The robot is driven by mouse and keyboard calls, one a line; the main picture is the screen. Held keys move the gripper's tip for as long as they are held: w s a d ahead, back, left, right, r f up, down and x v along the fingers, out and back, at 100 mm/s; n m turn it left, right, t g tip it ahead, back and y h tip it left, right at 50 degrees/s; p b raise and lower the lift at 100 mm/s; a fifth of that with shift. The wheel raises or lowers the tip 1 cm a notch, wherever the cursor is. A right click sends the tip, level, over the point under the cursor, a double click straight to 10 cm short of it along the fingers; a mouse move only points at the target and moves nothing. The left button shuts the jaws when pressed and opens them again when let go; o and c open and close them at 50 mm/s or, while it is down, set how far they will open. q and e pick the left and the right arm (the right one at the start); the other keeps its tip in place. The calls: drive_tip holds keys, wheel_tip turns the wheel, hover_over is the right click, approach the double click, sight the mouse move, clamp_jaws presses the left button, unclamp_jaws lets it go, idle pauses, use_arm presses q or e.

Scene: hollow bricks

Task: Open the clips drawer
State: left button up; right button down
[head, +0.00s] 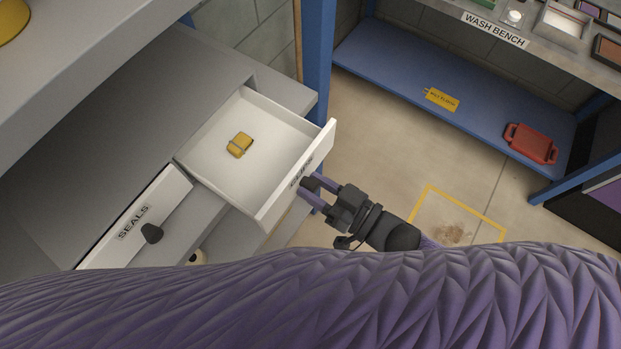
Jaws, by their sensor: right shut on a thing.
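The clips drawer (222,150) is white and stands pulled out of the grey cabinet. Its front carries a label that reads roughly "CLIPS", seen at a steep angle. A small yellow block-like thing (240,145) lies on the drawer floor. My right gripper (311,190) is at the outer side of the drawer front, shut on the drawer's knob, which the fingers mostly hide. My left gripper is not in view.
The seals drawer (137,219) with a dark knob is beside it, looking nearly closed. A blue post (318,60) stands behind the open drawer. A wash bench (493,30) with a blue lower shelf (400,65) and a red tray (531,143) is at right.

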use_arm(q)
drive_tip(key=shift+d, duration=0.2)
use_arm(e)
drive_tip(key=shift+c, duration=1.5)
unclamp_jaws()
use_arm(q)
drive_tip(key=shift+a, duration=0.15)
use_arm(e)
drive_tip(key=v, duration=1)
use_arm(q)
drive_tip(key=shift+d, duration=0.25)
